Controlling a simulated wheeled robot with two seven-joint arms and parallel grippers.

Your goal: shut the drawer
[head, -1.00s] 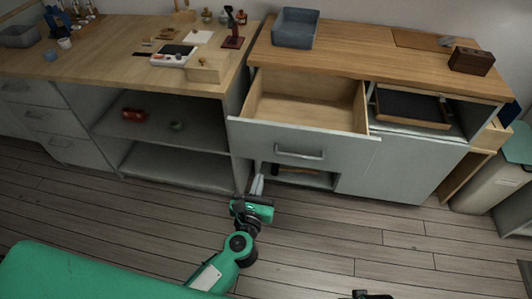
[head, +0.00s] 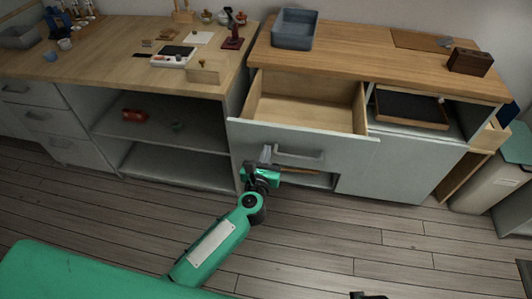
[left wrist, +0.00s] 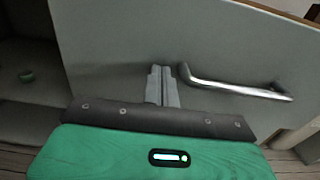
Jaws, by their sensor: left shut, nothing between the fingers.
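The drawer (head: 303,137) stands pulled out of the right-hand cabinet, its wooden inside open and empty. Its grey front carries a metal bar handle (head: 299,157). In the left wrist view the drawer front (left wrist: 120,40) fills much of the picture, with the handle (left wrist: 235,88) to the right of the fingers. My left gripper (head: 266,153) is shut and empty, fingertips at the drawer front just left of the handle; it also shows in the left wrist view (left wrist: 162,75). I cannot tell whether the fingertips touch the front. My right gripper is not clearly in view.
A blue-grey bin (head: 295,28) and a dark wooden box (head: 470,61) stand on the worktop. A black tray (head: 411,108) lies in the open bay right of the drawer. Open shelves (head: 165,160) are at the left. The floor in front is clear.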

